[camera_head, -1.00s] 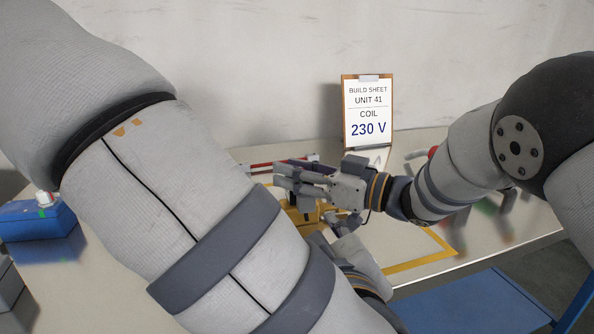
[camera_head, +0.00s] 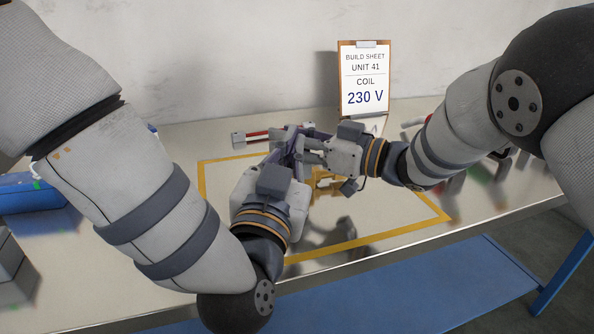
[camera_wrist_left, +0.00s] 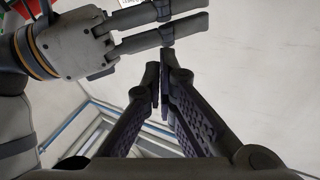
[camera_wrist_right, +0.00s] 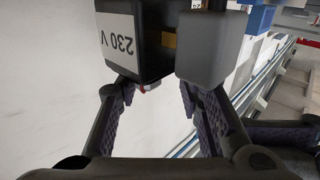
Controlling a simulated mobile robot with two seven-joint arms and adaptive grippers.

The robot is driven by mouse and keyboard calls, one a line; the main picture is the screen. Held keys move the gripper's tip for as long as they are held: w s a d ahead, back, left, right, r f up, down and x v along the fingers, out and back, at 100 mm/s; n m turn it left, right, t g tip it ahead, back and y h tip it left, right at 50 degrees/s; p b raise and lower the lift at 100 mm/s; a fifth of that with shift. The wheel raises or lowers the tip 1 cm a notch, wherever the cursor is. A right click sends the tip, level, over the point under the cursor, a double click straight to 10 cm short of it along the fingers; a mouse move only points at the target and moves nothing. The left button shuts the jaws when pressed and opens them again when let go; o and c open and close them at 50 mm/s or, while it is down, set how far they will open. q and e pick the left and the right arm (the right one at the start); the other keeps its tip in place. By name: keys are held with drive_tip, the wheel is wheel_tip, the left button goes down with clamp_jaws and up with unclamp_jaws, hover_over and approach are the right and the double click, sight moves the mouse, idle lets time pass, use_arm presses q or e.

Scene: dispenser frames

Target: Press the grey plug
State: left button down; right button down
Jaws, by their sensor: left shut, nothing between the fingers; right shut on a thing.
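A black coil (camera_wrist_right: 135,42) with a white "230 V" label shows large in the right wrist view. A grey block, which looks like the grey plug (camera_wrist_right: 210,48), sits close beside its right side; whether it is fully seated I cannot tell. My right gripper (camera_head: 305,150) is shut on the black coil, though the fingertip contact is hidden. My left gripper (camera_head: 292,140) is shut and empty, right beside the right gripper's fingers in the head view. In the left wrist view its fingertips (camera_wrist_left: 158,65) lie just below the right gripper's fingers (camera_wrist_left: 160,25).
Yellow tape (camera_head: 408,228) outlines a work area on the table. A yellow part (camera_head: 322,186) sits under my right gripper. A red-handled tool (camera_head: 258,134) lies behind. The build sheet (camera_head: 364,75) reads coil 230 V. A blue box (camera_head: 30,200) is at left. The front table area is clear.

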use_arm(q)
drive_tip(key=s+a+f+m+g+h, duration=0.2)
drive_tip(key=m+g+h, duration=0.1)
drive_tip(key=m, duration=0.5)
drive_tip(key=s+a+f+m+g+h, duration=0.2)
drive_tip(key=s+f+m+g+h, duration=0.1)
drive_tip(key=m, duration=0.6)
drive_tip(key=s+a+f+m+g+h, duration=0.2)
drive_tip(key=a+m+g+h, duration=0.1)
drive_tip(key=m, duration=0.5)
drive_tip(key=shift+s+f+m+g+h, duration=0.2)
drive_tip(key=shift+g+h, duration=0.25)
drive_tip(key=shift+h, duration=0.1)
drive_tip(key=shift+s+f+m+g+h, duration=0.15)
drive_tip(key=shift+m+g+h, duration=0.05)
drive_tip(key=shift+g+h, duration=0.3)
drive_tip(key=shift+d, duration=0.1)
drive_tip(key=x, duration=0.9)
drive_tip(key=shift+w+d, duration=0.15)
drive_tip(key=shift+d, duration=0.15)
drive_tip(key=w, duration=0.3)
drive_tip(key=shift+w+a, duration=0.2)
drive_tip(key=shift+a, duration=0.15)
drive_tip(key=shift+w+a, duration=0.1)
drive_tip(key=shift+w, duration=0.25)
